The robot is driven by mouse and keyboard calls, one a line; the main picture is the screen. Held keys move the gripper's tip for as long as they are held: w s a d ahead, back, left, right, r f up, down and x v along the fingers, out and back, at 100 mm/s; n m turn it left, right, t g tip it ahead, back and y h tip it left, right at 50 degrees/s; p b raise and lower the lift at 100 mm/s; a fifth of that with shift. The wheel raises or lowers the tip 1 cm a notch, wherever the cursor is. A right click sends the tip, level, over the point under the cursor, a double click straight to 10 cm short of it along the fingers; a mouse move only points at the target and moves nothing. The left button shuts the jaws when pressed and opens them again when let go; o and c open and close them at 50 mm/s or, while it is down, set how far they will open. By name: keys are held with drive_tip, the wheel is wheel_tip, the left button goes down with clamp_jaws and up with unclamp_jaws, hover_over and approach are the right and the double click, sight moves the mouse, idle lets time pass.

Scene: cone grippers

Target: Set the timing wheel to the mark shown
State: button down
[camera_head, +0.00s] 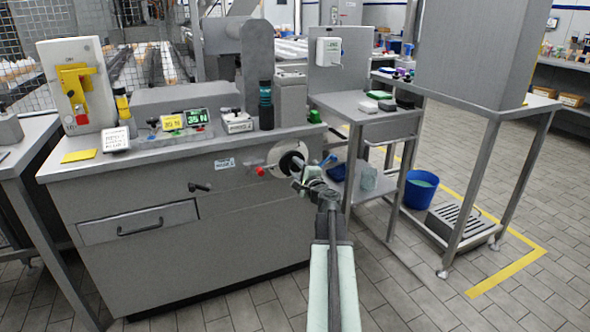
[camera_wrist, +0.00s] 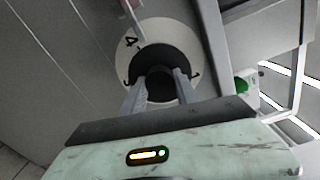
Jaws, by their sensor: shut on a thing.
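The timing wheel (camera_head: 283,150) is a pale round dial on the right part of the grey machine's front. In the wrist view the white dial (camera_wrist: 180,34) bears a "4" at upper left and other dark marks, partly hidden. A black hub knob (camera_wrist: 158,62) stands at its middle. My gripper (camera_head: 298,168) reaches the dial from the front right. In the wrist view its two fingers (camera_wrist: 158,88) are on either side of the knob, shut on it. The fingers and the palm hide the lower dial.
A red knob (camera_head: 261,171) and a small label (camera_head: 225,163) sit left of the wheel. A crank handle (camera_head: 200,187) and a drawer (camera_head: 140,222) are further left. A side table (camera_head: 365,107) and blue bucket (camera_head: 419,189) are at right.

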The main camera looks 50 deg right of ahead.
drive_tip(key=shift+w+a+n, duration=0.15)
drive_tip(key=shift+n, duration=0.15)
idle(0.4)
drive_tip(key=c, duration=0.9)
unclamp_jaws()
drive_tip(key=v, duration=0.8)
